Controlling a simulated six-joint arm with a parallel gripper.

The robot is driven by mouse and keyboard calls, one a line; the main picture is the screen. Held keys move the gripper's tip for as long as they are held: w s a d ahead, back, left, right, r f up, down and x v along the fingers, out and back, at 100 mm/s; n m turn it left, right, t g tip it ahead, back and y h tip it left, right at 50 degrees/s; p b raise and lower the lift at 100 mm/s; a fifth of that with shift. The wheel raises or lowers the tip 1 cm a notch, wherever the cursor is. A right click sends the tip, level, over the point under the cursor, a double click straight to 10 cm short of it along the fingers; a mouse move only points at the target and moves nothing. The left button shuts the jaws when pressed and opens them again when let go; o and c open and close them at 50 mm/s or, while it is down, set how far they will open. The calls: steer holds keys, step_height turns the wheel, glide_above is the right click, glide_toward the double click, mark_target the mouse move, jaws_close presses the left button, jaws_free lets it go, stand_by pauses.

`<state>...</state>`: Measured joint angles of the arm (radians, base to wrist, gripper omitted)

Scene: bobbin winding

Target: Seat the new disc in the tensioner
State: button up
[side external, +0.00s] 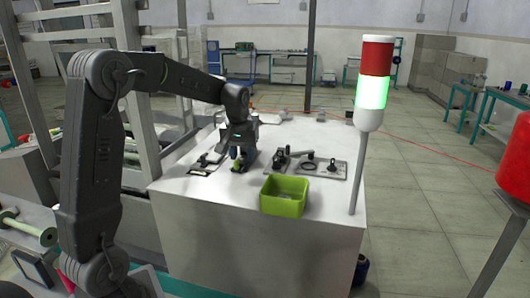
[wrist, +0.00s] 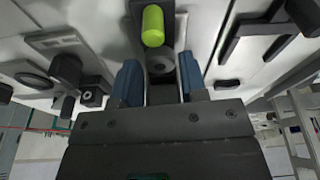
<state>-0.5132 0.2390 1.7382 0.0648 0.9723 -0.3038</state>
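My gripper (wrist: 160,75) points down over the white worktop, its two blue fingers spread apart. In the wrist view, a dark grey fitting with a round face (wrist: 161,62) shows in the gap between them; I cannot tell whether the fingers touch it. A yellow-green cylinder (wrist: 153,26) stands on a dark mount just beyond; its green also shows below my gripper (side external: 240,152) in the side view. I cannot tell for sure which part is the tensioner. A dark ring (wrist: 36,80), possibly a disc, lies on the plate to the left; I cannot confirm it is the new disc.
A grey plate with black fittings (side external: 334,169) lies right of my gripper, and a smaller dark fixture (side external: 204,163) lies left. A green bin (side external: 284,195) stands at the front edge. A signal lamp (side external: 371,90) lit green rises at the right corner. The front-left worktop is clear.

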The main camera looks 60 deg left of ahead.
steer(key=c, duration=0.4)
steer(key=shift+r, duration=0.1)
steer(key=shift+r, duration=2.45)
steer(key=shift+r, duration=0.25)
step_height(320, 180, up, 6)
steer(key=w+d+m+h, duration=0.1)
steer(key=w+d+m, duration=0.5)
steer(key=w+d, duration=0.7)
steer(key=shift+t, duration=0.4)
steer(key=shift+s+x, duration=0.2)
steer(key=shift+x, duration=1.5)
steer(key=shift+s+x, duration=0.15)
steer(key=shift+x, duration=1.5)
steer(key=shift+s+x, duration=0.2)
steer(key=shift+x, duration=1.5)
